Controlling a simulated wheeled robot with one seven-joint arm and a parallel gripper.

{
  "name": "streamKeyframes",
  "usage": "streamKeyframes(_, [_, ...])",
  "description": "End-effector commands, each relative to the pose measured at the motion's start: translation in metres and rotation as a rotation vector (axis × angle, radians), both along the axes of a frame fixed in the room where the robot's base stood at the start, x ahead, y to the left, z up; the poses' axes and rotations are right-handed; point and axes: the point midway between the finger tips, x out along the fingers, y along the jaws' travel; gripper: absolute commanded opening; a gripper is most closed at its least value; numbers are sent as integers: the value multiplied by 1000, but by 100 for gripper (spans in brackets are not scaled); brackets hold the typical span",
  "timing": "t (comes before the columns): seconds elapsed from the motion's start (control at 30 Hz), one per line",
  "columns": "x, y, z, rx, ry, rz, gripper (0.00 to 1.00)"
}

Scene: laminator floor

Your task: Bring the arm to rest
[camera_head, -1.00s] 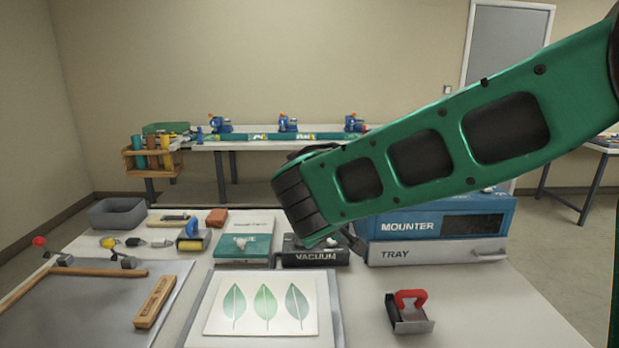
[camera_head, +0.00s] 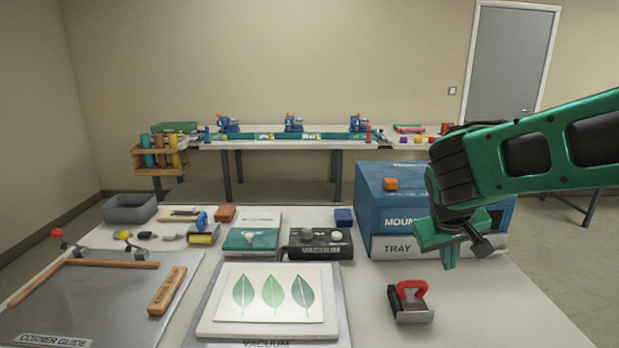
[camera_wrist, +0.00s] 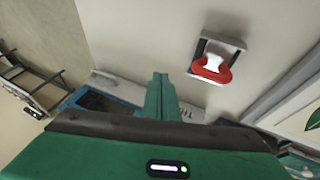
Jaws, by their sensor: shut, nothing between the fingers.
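My green arm reaches in from the right in the head view. My gripper (camera_head: 449,262) hangs in front of the blue mounter, above the table's right part, with its fingers pointing down. Its fingers are shut with nothing between them; the shut fingers also show in the wrist view (camera_wrist: 161,92). My arm and gripper hide part of the mounter's front.
The blue mounter (camera_head: 385,190) with its tray stands behind my gripper. A red-handled tool (camera_head: 411,302) sits to the front left below it. The leaf print (camera_head: 270,293) lies on the vacuum board. The table's front right (camera_head: 500,310) is clear.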

Motion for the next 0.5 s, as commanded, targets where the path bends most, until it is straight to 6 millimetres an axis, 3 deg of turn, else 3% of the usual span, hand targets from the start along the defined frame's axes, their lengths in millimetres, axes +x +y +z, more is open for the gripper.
streamKeyframes(0.03, [-19,-26,-1,29,25,-62,0])
streamKeyframes(0.2, [-89,-81,-12,134,114,-232,0])
streamKeyframes(0.33, [-146,-106,-21,224,173,-353,0])
streamKeyframes(0.5, [-214,-117,-30,339,235,-485,0])
